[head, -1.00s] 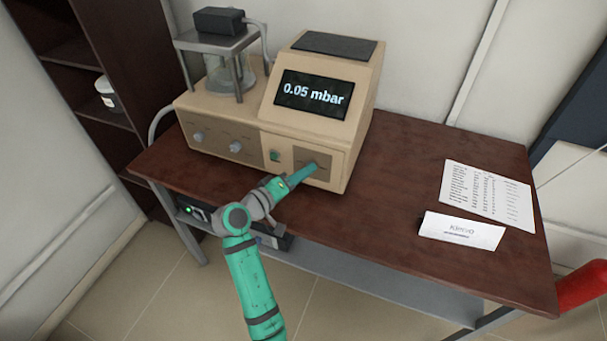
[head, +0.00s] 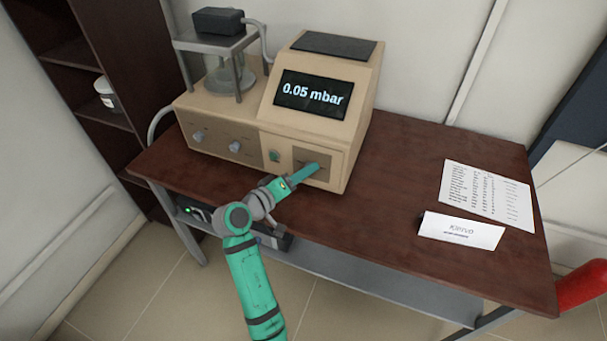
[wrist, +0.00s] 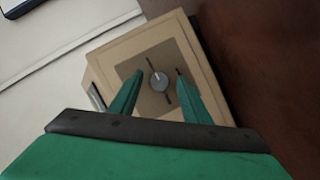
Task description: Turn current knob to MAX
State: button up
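The tan machine (head: 222,120) stands on the brown table, its screen (head: 312,95) reading 0.05 mbar. A grey round knob (wrist: 158,81) with a pale pointer mark sits on a darker square panel (wrist: 150,106) at the machine's right front; its label is not legible. My gripper (head: 314,166) reaches this panel from the front. In the wrist view my gripper (wrist: 158,85) is open, with the knob seen between its two green fingers and a gap on each side. The head view hides this knob behind the fingers. I cannot tell whether the fingertips are level with it.
Two more knobs (head: 198,136) and (head: 235,147) sit on the machine's left front, with a green switch (head: 274,156) right of them. A glass jar (head: 229,75) under a metal stand is on top. A printed sheet (head: 487,193) and name card (head: 461,230) lie on the table's right.

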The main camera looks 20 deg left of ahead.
jog(key=v, duration=1.1)
jog(key=shift+w, duration=0.1)
